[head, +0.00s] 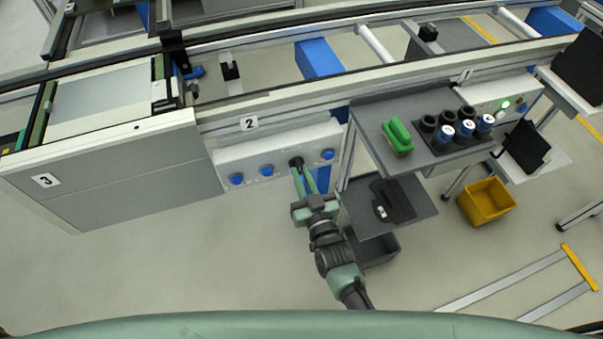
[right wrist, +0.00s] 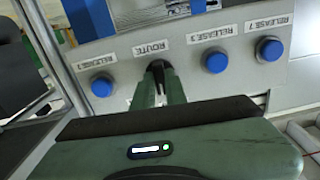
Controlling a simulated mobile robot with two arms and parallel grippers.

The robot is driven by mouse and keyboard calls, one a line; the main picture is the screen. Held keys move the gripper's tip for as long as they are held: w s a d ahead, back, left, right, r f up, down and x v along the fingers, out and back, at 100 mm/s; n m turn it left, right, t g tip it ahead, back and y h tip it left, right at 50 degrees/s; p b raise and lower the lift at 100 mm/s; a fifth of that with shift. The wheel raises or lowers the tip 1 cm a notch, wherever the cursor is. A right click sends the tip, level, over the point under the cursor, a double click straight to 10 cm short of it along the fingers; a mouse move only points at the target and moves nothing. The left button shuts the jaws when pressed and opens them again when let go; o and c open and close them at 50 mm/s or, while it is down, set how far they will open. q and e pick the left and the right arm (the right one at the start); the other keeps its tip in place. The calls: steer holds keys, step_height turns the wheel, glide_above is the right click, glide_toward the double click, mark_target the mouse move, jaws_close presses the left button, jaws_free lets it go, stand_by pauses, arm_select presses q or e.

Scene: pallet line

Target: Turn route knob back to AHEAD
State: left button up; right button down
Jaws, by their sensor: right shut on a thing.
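The route knob (head: 296,162) is a small black knob on the white control panel (head: 225,157) below the conveyor, in a row with blue buttons. In the right wrist view the knob (right wrist: 157,68) sits by a label reading ROUTE. My right gripper (head: 299,170) reaches up to the panel with its green fingers shut on the knob. In the right wrist view the fingertips (right wrist: 159,80) cover part of the knob, so I cannot tell which way it points. My left gripper is not in view.
Blue buttons (head: 236,178) flank the knob closely on both sides. To the right stands a grey cart (head: 365,115) with a green-handled tool (head: 398,137) and several cylinders. A yellow bin (head: 486,201) stands on the floor. The floor at left is clear.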

steer(key=shift+f+n, duration=0.1)
steer(key=shift+n, duration=0.4)
steer(key=c, duration=1.4)
jaws_free()
steer(key=shift+c, duration=0.2)
steer(key=v, duration=0.8)
